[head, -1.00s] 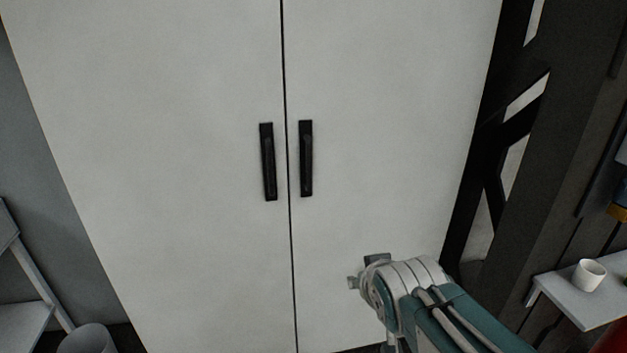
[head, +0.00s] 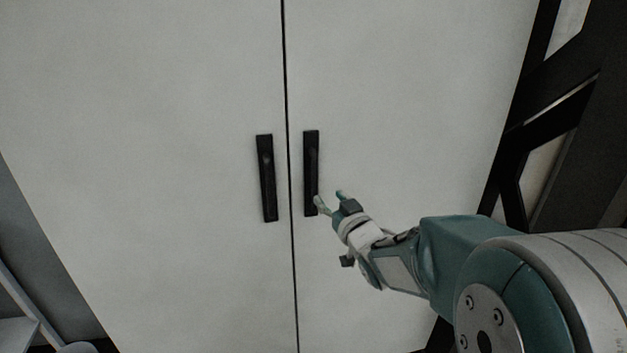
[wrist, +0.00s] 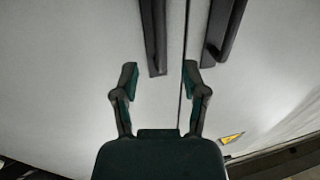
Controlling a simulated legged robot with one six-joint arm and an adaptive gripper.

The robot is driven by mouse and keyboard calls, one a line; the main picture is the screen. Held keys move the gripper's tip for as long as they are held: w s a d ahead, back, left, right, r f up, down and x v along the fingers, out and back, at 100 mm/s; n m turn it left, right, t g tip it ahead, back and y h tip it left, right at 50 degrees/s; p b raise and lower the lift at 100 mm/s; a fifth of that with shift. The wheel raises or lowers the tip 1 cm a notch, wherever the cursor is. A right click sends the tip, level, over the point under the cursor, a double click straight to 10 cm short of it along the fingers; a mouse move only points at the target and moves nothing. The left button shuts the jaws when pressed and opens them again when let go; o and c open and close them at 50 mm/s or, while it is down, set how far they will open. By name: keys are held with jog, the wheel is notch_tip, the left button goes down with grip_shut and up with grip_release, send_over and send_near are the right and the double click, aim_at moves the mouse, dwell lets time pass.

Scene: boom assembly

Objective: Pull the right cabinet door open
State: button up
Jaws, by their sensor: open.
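The right cabinet door (head: 410,100) is white and shut, with a black upright handle (head: 311,165) beside the centre seam. My gripper (head: 329,199) is open and empty, just right of that handle's lower part in the head view. In the wrist view my gripper (wrist: 160,76) shows two spread fingers. One black handle (wrist: 154,38) ends just above the gap between them, and another handle (wrist: 223,32) lies farther right across the seam. I cannot tell for certain which handle is which there, or the gap in depth.
The left cabinet door (head: 140,130) is also shut, with its own black handle (head: 267,178). A black frame (head: 545,125) stands to the right of the cabinet. A grey shelf (head: 18,325) shows at lower left.

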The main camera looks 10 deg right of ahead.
aim_at(316, 182)
jog(key=w, duration=0.2)
jog(key=w+a, duration=0.1)
jog(key=w, duration=0.5)
jog(key=shift+w+a, duration=0.2)
jog(key=shift+a, duration=0.15)
grip_shut()
